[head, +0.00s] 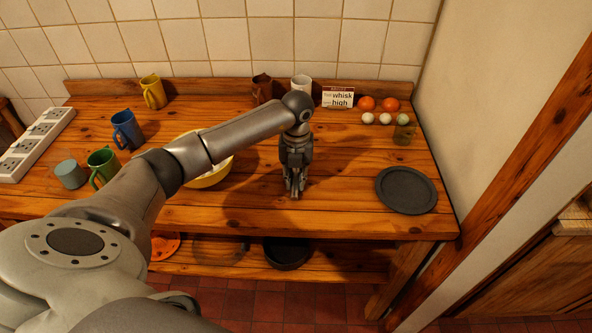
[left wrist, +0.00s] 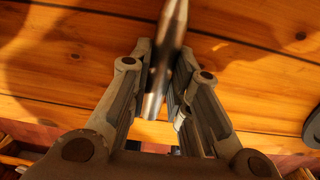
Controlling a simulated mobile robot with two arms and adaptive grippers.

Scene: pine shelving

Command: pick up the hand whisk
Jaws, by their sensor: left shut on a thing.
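My left gripper (head: 295,188) points down over the middle of the wooden table, near its front edge. In the left wrist view its fingers (left wrist: 163,78) are closed around a shiny metal rod-like handle (left wrist: 165,60), which I take to be the hand whisk's. The handle's far end runs out of the top of that view, so any wire loops are hidden. In the head view the gripper hides most of the held thing. I cannot tell whether it touches the tabletop. My right gripper is in neither view.
A dark round plate (head: 406,190) lies to the right. A yellow bowl (head: 212,178) is partly behind my arm. Mugs, including a blue one (head: 127,130) and a green one (head: 103,165), stand left. A card (head: 338,97), oranges (head: 367,103) and eggs are at the back. Bare tabletop surrounds the gripper.

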